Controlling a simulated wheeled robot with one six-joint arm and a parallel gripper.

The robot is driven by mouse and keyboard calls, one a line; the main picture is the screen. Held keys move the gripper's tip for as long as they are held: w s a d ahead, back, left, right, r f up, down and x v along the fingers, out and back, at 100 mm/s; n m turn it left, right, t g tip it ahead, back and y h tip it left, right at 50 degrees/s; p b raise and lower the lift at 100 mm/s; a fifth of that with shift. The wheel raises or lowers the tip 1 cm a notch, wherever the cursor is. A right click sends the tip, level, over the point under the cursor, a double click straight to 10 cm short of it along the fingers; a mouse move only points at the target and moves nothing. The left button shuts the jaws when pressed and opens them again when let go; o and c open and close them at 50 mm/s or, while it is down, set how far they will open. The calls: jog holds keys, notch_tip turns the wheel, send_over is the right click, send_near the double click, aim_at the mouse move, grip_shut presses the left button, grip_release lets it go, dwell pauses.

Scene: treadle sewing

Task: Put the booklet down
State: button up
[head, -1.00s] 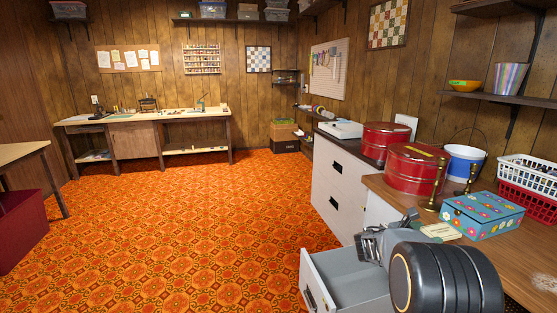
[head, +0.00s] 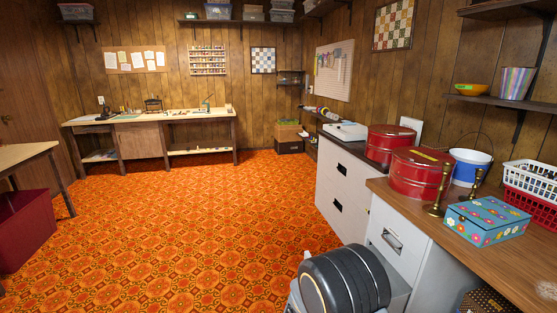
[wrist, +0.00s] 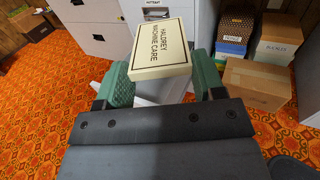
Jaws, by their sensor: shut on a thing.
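The cream booklet (wrist: 160,47), with dark lettering reading "Haldrey Machine Care", shows in the wrist view. My gripper (wrist: 162,82) is shut on it, with a green finger pad on each side. The booklet is held up in front of the cabinet fronts, clear of the orange floor. In the head view, the gripper and booklet are hidden behind my black arm joint.
The desk (head: 452,244) on the right holds a floral box (head: 487,222), brass candlesticks and red tins (head: 418,174). Its front has a grey drawer (head: 398,240) with a handle. Cardboard boxes (wrist: 258,84) stand on the floor. Grey surfaces around my arm are partly hidden.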

notch_tip(320, 180, up, 27)
jog(key=w+n+t+y+p, duration=0.1)
jog(key=n+t+y+p, duration=0.4)
jog(key=p, duration=1.7)
jog(key=n+y, duration=0.1)
jog(key=y, duration=0.2)
jog(key=shift+w, duration=0.3)
jog(key=shift+a, duration=0.1)
jog(key=w+d+f+m+g+h+b, duration=0.35)
jog(key=d+f+h+b, duration=0.4)
jog(key=d+b, duration=0.75)
jog(key=d+r+m+g+h+b, duration=0.1)
jog(key=d+m+g+h+b, duration=0.3)
jog(key=d+m+g+b, duration=0.4)
jog(key=w+d+g+b, duration=0.1)
jog(key=d, duration=0.4)
jog(key=shift+d+b, duration=0.2)
jog(key=shift+b, duration=0.2)
